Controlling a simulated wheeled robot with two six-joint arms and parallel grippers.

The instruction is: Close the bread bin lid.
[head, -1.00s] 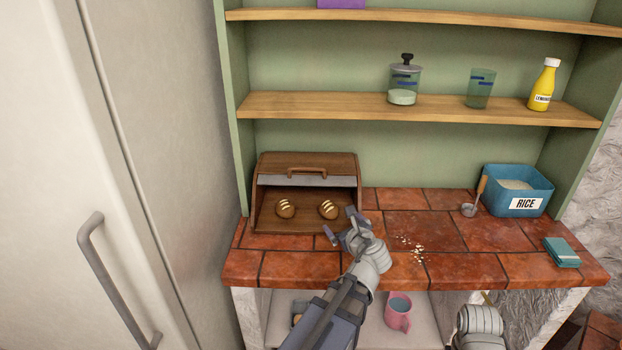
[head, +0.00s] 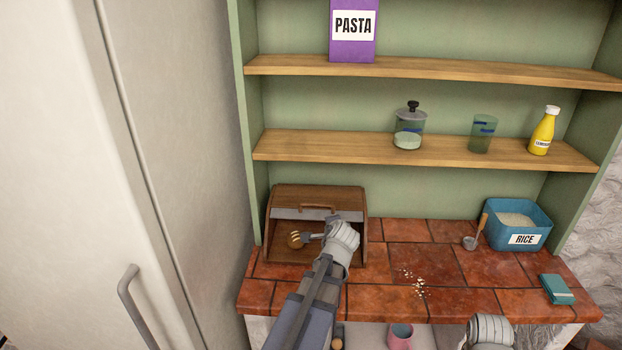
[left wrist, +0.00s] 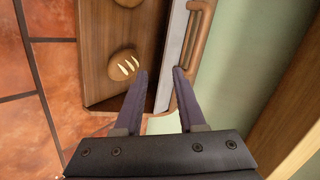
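The wooden bread bin (head: 273,232) stands at the left of the counter with its front open. Its lid is raised, with a pale grey edge strip (head: 288,214) and a brown handle (head: 318,207) above the opening. A bread roll (head: 295,240) shows inside; my left arm covers the other in the head view. My left gripper (head: 318,228) is at the opening. In the left wrist view its fingers (left wrist: 160,75) are apart and empty, with the grey strip (left wrist: 172,55) beyond them and the handle (left wrist: 202,35) just to the right.
Crumbs (head: 412,283) lie mid-counter. Shelves (head: 350,146) rise behind; a tall pale door (head: 60,180) is at left.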

